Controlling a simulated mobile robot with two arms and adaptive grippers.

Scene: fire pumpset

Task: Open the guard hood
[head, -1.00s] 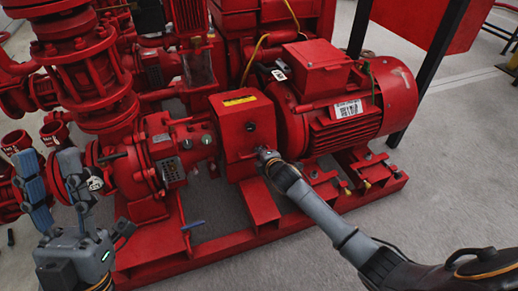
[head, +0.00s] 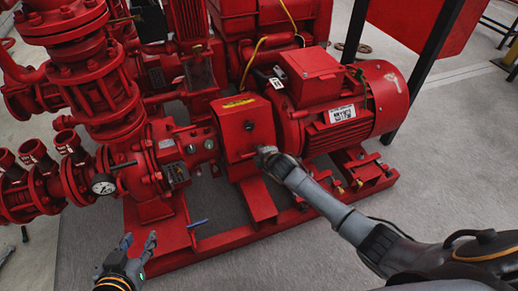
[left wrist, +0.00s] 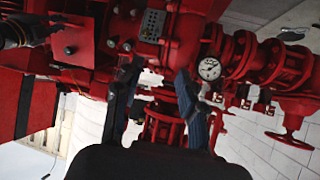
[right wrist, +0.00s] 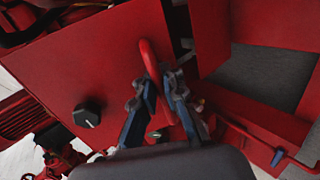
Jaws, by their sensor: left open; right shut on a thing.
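The guard hood (head: 238,108) is a red box with a yellow label on its top, between the pump and the motor. It also fills much of the right wrist view (right wrist: 95,65). A red loop handle (right wrist: 148,60) stands on its face. My right gripper (head: 262,154) is at the lower front of the hood. In the right wrist view its fingers (right wrist: 162,92) are shut on the handle. My left gripper (head: 140,243) is open and empty, low in front of the pump base. In the left wrist view its fingers (left wrist: 157,80) are spread, with pump parts beyond. Part of the handle is hidden by the fingers.
The red motor (head: 345,105) stands right of the hood. The pump casing (head: 165,155) and a pressure gauge (head: 103,184) are on the left. A blue-handled lever (head: 197,224) sticks out at the base frame. The grey floor in front is clear.

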